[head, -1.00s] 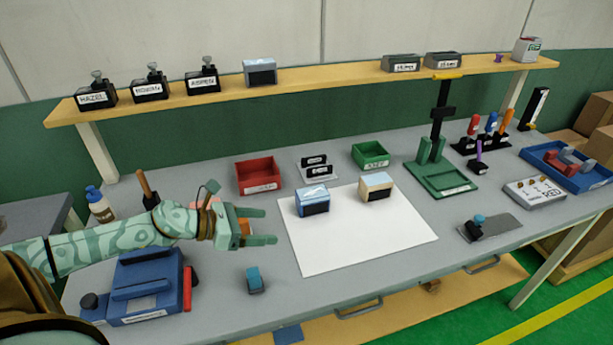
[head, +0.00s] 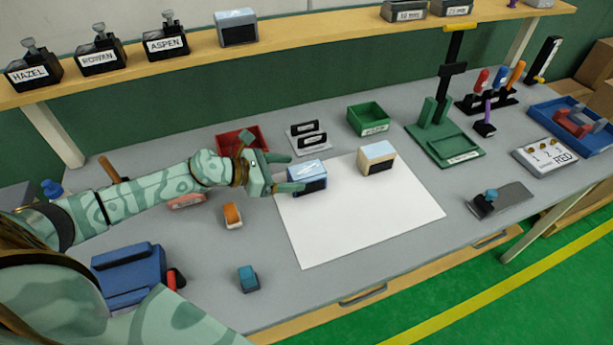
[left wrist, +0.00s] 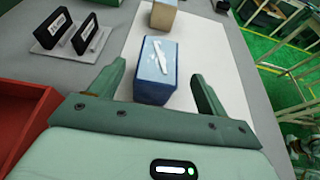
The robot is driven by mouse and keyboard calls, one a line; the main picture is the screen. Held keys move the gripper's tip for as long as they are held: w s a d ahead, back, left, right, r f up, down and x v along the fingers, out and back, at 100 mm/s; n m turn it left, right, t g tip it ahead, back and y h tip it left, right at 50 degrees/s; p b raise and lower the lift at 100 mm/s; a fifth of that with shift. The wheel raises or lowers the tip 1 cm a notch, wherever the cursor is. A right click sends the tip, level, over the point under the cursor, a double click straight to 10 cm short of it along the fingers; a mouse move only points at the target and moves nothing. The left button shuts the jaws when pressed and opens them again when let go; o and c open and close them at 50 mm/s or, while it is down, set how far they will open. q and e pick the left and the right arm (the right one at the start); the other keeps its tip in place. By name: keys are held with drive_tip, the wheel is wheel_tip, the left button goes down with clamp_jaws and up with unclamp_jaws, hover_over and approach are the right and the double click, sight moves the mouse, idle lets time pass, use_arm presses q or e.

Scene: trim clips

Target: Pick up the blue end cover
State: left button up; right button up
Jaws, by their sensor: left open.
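The blue end cover (head: 306,178) stands on the white sheet (head: 370,215), near its left edge; it has a light blue top and a dark front face. My left gripper (head: 292,173) is open at the left side of the blue cover. In the left wrist view the blue cover (left wrist: 155,70) lies ahead between the two spread fingers (left wrist: 156,88), with space on both sides. A cream cover (head: 377,158) stands on the sheet to the right of the blue one. My right gripper is not in view.
A red bin (head: 240,142) is just behind my left gripper, and a black-block holder (head: 308,137) stands behind the blue cover. A green bin (head: 369,119) is farther back. An orange-topped block (head: 232,215) and a teal block (head: 249,279) lie in front of my left arm.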

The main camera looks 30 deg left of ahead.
sight(300, 171)
use_arm(q)
drive_tip(key=x, duration=0.6)
drive_tip(key=shift+w+f, duration=0.15)
drive_tip(key=shift+w, duration=0.1)
drive_tip(key=c, duration=1.1)
